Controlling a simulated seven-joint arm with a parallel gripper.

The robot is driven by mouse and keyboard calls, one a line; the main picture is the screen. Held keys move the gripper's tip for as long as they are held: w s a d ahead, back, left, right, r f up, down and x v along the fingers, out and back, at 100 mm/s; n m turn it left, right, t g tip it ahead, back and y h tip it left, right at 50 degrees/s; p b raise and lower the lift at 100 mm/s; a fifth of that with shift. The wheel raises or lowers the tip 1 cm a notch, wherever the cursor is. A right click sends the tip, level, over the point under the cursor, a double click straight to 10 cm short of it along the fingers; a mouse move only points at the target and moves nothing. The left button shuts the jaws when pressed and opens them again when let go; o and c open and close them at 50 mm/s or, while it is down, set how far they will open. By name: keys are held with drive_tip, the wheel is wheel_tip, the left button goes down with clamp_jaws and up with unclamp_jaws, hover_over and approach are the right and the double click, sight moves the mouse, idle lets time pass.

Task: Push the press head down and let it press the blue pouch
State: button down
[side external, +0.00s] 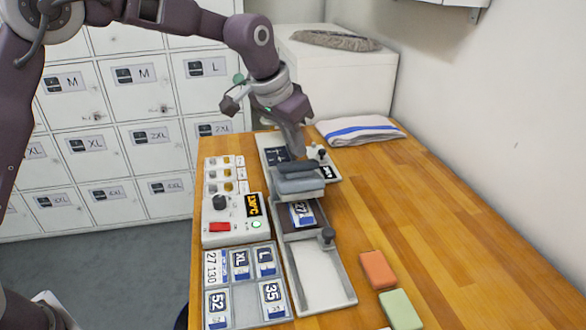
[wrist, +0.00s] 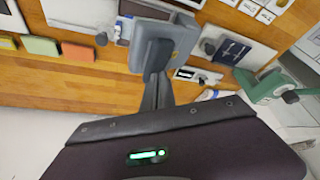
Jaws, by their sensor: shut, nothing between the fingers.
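The press head (side external: 299,184) is a grey padded block with a darker handle bar (side external: 296,166) on top. It sits over the middle of the long pale press base (side external: 320,275) and looks raised. A dark blue piece with a white "27" label (side external: 302,213) lies on the base just in front of the head, partly under it; it seems to be the pouch. My gripper (side external: 298,150) is shut and empty, pointing down at the back of the handle; contact is unclear. In the wrist view the head (wrist: 165,42) is just beyond my fingers (wrist: 152,95).
A control box (side external: 235,220) with lit display, green light and red switch stands left of the press. A tray of size labels (side external: 243,285) is in front of it. Orange (side external: 377,270) and green (side external: 400,310) blocks lie right. A folded striped towel (side external: 358,131) lies behind.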

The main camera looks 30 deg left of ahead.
sight(301, 171)
drive_tip(key=shift+f, duration=0.25)
drive_tip(key=shift+f, duration=0.2)
drive_tip(key=shift+s+d+f, duration=0.15)
drive_tip(key=shift+f, duration=0.1)
drive_tip(key=shift+s+d+f, duration=0.3)
drive_tip(key=shift+s+f, duration=0.05)
drive_tip(key=shift+f, duration=0.2)
drive_tip(key=shift+s+d+f, duration=0.1)
drive_tip(key=shift+f, duration=0.1)
idle(0.4)
drive_tip(key=shift+s+d+f, duration=0.15)
drive_tip(key=shift+f, duration=0.4)
drive_tip(key=shift+d, duration=0.1)
